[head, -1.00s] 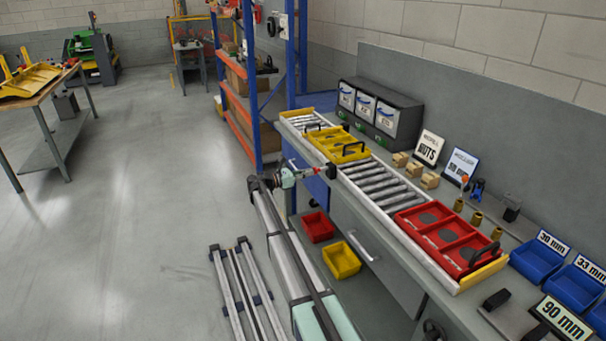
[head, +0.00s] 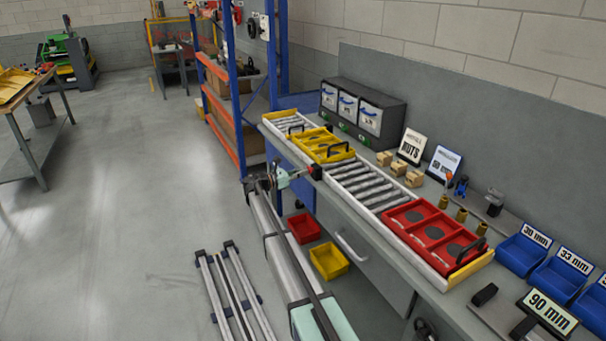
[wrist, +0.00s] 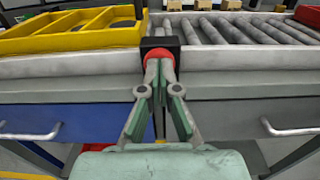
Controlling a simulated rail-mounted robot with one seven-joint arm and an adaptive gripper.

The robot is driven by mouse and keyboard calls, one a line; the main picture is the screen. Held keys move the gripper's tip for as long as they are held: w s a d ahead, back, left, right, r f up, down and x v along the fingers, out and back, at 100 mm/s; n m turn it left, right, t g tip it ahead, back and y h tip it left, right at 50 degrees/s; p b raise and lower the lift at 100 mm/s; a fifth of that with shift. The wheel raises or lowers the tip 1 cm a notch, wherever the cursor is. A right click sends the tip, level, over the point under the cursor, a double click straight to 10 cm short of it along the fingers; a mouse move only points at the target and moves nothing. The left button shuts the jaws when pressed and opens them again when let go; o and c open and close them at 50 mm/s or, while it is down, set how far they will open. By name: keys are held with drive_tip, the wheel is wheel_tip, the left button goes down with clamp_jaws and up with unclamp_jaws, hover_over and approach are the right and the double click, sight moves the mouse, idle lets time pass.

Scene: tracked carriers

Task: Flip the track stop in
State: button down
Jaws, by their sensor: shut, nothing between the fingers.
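The track stop appears to be the black block with a red round end (wrist: 160,48) on the front rail of the roller track. It also shows as a small black block (head: 316,172) in the head view. My gripper (wrist: 160,84) is shut and empty, its fingertips pointing straight at the red end. The tips are at or very close to it; I cannot tell whether they touch. In the head view my gripper (head: 302,175) is just left of the block. A yellow carrier (head: 333,157) sits on the track behind the stop, and a red carrier (head: 411,229) sits further right.
Bare rollers (head: 364,184) lie between the two carriers. A drawer handle (head: 351,247) projects from the bench front below the track. A red bin (head: 304,228) and a yellow bin (head: 328,262) are low beside my rail. Small boxes and signs stand behind the track.

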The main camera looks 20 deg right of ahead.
drive_tip(key=s+a+b, duration=0.1)
drive_tip(key=a+b, duration=0.1)
drive_tip(key=a, duration=1.2)
drive_tip(key=shift+s, duration=0.25)
drive_tip(key=s+a+f+m+g+y, duration=0.15)
drive_tip(key=s+f+m+y, duration=0.45)
drive_tip(key=s+f, duration=1.05)
drive_tip(key=s+a+f+m+g+y, duration=0.15)
drive_tip(key=s+f+m+y, duration=0.4)
drive_tip(key=s+f, duration=1.05)
drive_tip(key=s+a+f+m+g+y, duration=0.2)
drive_tip(key=s+f, duration=0.1)
drive_tip(key=s, duration=1.2)
drive_tip(key=s+a+f+m+g+y, duration=0.1)
drive_tip(key=s+a+f+m+y, duration=0.1)
drive_tip(key=s, duration=1.3)
drive_tip(key=s+a+f+m+g+y, duration=0.2)
drive_tip(key=s+f, duration=0.4)
drive_tip(key=s, duration=0.9)
drive_tip(key=shift+s+a+m+g, duration=0.3)
drive_tip(key=shift+s+a+m, duration=0.1)
drive_tip(key=shift+a+m, duration=0.5)
